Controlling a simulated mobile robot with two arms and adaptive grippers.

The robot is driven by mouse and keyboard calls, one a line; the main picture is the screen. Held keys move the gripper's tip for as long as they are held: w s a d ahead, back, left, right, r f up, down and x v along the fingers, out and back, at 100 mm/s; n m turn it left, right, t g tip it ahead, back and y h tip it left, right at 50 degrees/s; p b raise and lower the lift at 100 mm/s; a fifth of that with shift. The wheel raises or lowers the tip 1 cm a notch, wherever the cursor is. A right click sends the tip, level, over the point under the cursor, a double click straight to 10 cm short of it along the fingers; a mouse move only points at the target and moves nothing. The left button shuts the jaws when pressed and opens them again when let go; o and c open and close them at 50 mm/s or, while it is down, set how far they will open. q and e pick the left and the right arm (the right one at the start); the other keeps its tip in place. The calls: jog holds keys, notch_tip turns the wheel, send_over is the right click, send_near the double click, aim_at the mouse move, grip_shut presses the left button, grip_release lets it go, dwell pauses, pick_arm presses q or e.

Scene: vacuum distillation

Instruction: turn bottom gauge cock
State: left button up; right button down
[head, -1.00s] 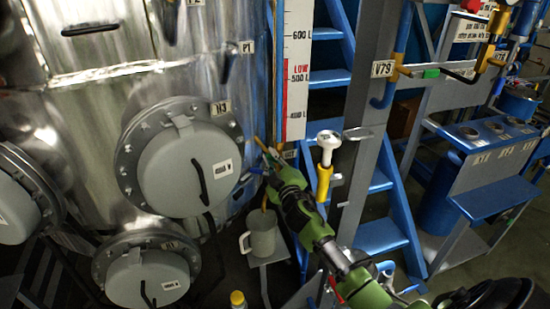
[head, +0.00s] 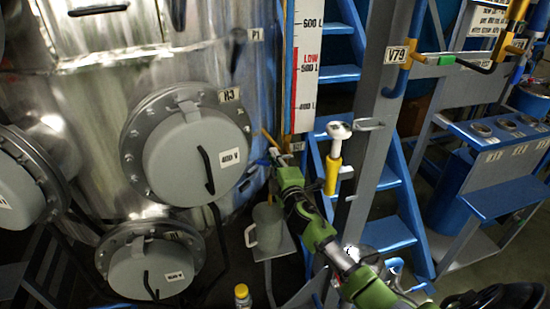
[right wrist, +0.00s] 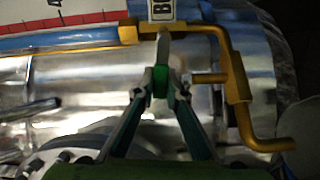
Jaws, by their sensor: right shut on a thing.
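The level gauge (head: 303,70) is a tall white strip with a red LOW band on the tank's right side; its lower end shows in the right wrist view (right wrist: 60,18). The bottom gauge cock sits at this end, on brass-yellow pipe (right wrist: 243,118). My right gripper (head: 273,158) reaches the gauge's foot. In the right wrist view my right gripper (right wrist: 161,82) is shut on the cock's handle (right wrist: 163,48), with a green part between the fingertips. The fingers hide part of the cock, so its exact angle is unclear. My left gripper is not in view.
The metal tank (head: 100,85) with round grey hatches (head: 185,155) stands left. A grey jug (head: 268,225) is on a small stand below my right gripper. A white-and-yellow fitting (head: 334,160), a grey post (head: 385,120) and blue stairs (head: 395,180) are close on the right.

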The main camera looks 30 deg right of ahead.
dwell(0.4)
jog(key=c, duration=2)
grip_release()
jog(key=shift+c, duration=0.2)
jog(key=shift+f, duration=0.15)
jog(key=shift+s, duration=0.1)
jog(key=shift+s+a+f, duration=0.15)
jog(key=shift+s+a, duration=0.05)
jog(key=shift+s, duration=0.25)
jog(key=v, duration=0.7)
jog(key=shift+r, duration=0.4)
jog(key=shift+d, duration=0.1)
